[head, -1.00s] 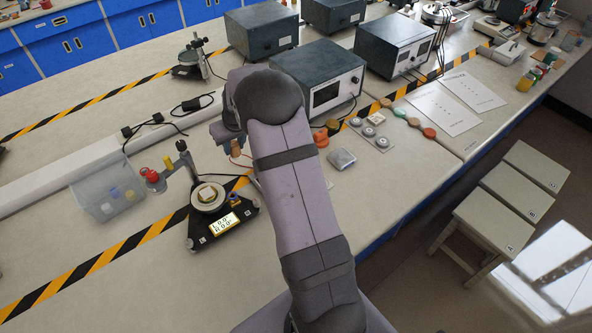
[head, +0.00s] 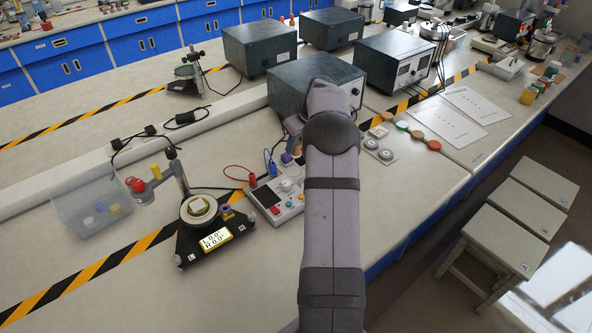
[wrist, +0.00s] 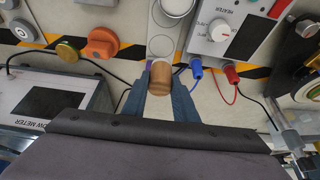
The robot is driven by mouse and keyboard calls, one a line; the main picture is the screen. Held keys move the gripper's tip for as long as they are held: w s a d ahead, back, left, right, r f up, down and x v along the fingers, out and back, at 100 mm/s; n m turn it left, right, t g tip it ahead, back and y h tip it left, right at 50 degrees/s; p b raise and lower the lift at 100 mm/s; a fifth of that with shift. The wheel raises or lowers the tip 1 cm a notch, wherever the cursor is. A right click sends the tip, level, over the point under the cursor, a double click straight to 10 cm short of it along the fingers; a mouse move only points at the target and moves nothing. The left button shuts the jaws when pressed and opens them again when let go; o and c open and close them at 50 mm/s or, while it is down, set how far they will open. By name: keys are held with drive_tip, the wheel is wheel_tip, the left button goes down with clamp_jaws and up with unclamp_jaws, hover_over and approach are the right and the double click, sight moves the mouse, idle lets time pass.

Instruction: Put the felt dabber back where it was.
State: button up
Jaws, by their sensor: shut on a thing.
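The felt dabber (wrist: 160,78) shows in the wrist view as a short brown, wood-coloured cylinder between my fingertips. My gripper (wrist: 162,88) is shut on it. The dabber's felt end cannot be made out. In the head view my arm hides most of the gripper, which is over the bench in front of a dark-cased instrument (head: 312,85).
A control box (head: 277,200) with red and blue plugs stands left of my arm, its leads close to the gripper (wrist: 196,68). An orange knob-like piece (wrist: 102,42) and round discs (head: 379,150) lie nearby.

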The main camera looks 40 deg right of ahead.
drive_tip(key=shift+f+p, duration=1.1)
drive_tip(key=shift+f, duration=3.25)
drive_tip(key=shift+f, duration=0.2)
drive_tip(key=o, duration=1)
drive_tip(key=shift+c, duration=0.2)
drive_tip(key=shift+r, duration=0.15)
drive_tip(key=shift+s+r, duration=0.1)
drive_tip(key=shift+r, duration=0.35)
drive_tip(key=b+v, duration=0.2)
drive_tip(key=v, duration=0.9)
drive_tip(key=shift+b, duration=0.4)
